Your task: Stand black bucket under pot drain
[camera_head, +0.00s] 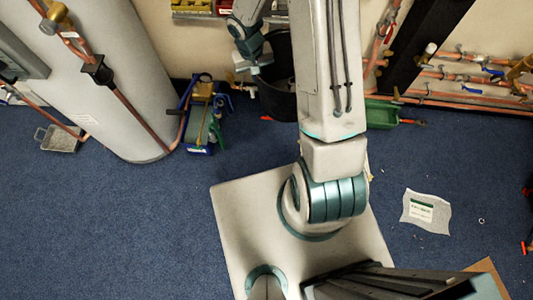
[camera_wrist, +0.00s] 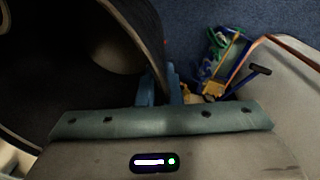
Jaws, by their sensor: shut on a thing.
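The black bucket (camera_head: 280,99) is at the back wall, partly hidden behind my arm in the head view. In the wrist view its open mouth and curved wall (camera_wrist: 120,35) fill the left side. My gripper (camera_head: 256,68) is at the bucket's left rim. In the wrist view the gripper's blue fingers (camera_wrist: 161,88) are shut on the bucket's wall, one on each side of it. A small brass fitting (camera_head: 244,88) shows just left of the bucket. I cannot tell which fitting is the pot drain, nor whether the bucket touches the floor.
A blue tool tote (camera_head: 201,135) stands left of the bucket, near the large grey cylinder (camera_head: 110,85). A green tray (camera_head: 381,113) lies right, below copper pipes (camera_head: 470,95). A grey tray (camera_head: 58,139) and a paper sheet (camera_head: 426,212) lie on otherwise mostly clear blue carpet.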

